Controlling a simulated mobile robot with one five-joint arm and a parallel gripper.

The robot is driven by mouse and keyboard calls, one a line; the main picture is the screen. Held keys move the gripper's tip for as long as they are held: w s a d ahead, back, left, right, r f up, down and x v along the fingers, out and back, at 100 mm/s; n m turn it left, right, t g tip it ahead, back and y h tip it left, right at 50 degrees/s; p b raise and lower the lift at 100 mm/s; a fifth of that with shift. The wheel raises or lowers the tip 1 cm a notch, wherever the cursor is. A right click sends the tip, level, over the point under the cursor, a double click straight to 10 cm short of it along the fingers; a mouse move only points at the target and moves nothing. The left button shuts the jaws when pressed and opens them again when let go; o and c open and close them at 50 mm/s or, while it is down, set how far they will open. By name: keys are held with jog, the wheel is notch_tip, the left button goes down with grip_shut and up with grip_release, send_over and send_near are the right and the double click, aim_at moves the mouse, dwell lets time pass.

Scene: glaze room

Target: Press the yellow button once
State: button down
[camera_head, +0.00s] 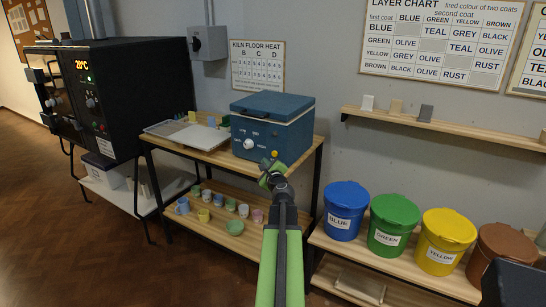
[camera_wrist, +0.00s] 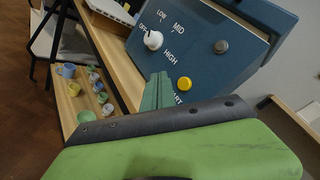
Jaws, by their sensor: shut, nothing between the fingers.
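The yellow button (camera_wrist: 184,84) is on the sloped front panel of a blue box-shaped machine (camera_wrist: 210,60), beside lettering that ends in "ART". In the head view the yellow button (camera_head: 275,154) shows at the lower right of the panel of the blue machine (camera_head: 272,108). My gripper (camera_wrist: 158,80) is shut and empty, its green fingertips just left of the yellow button in the wrist view. My gripper (camera_head: 268,172) appears just below the button in the head view. I cannot tell whether the tips touch the panel.
A white dial (camera_wrist: 153,40) marked OFF, LOW, MID, HIGH and a grey button (camera_wrist: 221,47) share the panel. The machine stands on a wooden table (camera_head: 215,155); small cups and bowls (camera_head: 235,227) sit on the shelf below. Lidded buckets, including a blue one (camera_head: 345,208), stand right.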

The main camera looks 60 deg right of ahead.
jog(key=shift+d, duration=1.95)
jog(key=shift+d, duration=0.1)
jog(key=shift+d, duration=0.35)
jog(key=shift+d, duration=0.4)
dwell(0.9)
jog(key=shift+a, duration=0.85)
jog(key=a, duration=0.5)
